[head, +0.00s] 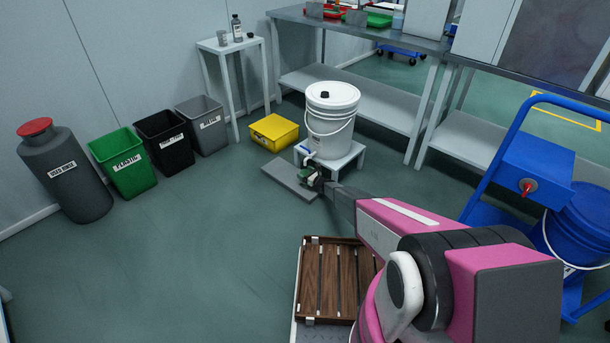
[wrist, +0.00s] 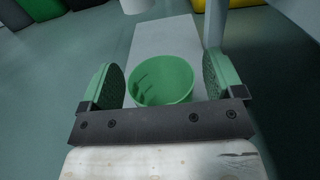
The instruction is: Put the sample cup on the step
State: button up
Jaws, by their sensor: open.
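The green sample cup (wrist: 162,82) stands on the light grey step (wrist: 160,38) in the wrist view, with its open mouth towards the camera. My gripper (wrist: 164,82) is open around the cup, one green-padded finger on each side. A narrow gap shows between the cup and each finger. In the head view my gripper (head: 312,178) is at the right end of the low grey step (head: 286,178).
A white bucket (head: 331,115) with a tap stands on a low white stool (head: 345,160) just behind my gripper. A yellow box (head: 273,132) is behind the step. Several bins stand along the left wall. A slatted wooden crate (head: 325,285) is in front. Floor left of the step is clear.

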jog(key=v, duration=1.1)
jog(key=shift+s, duration=0.15)
jog(key=s+d+r+n+g+h, duration=0.2)
jog(key=s+r+n+g, duration=0.7)
jog(key=s+r+n, duration=0.85)
jog(key=s+d+r+n+h, duration=0.2)
jog(key=s+d+r+h, duration=0.2)
jog(key=s+r, duration=0.5)
jog(key=s+d+r+n+g+h, duration=0.1)
jog(key=s+d+r+n+h, duration=0.2)
jog(key=s+d+r, duration=0.5)
jog(key=s+d+r+n+g+h, duration=0.1)
jog(key=s+d+r+n+h, duration=0.2)
jog(key=s+r, duration=0.7)
jog(key=s+d+h, duration=0.1)
jog(key=d+h, duration=0.1)
jog(key=d, duration=0.1)
jog(key=shift+s+d+r, duration=0.15)
jog(key=shift+s+r, duration=0.1)
jog(key=shift+s, duration=0.05)
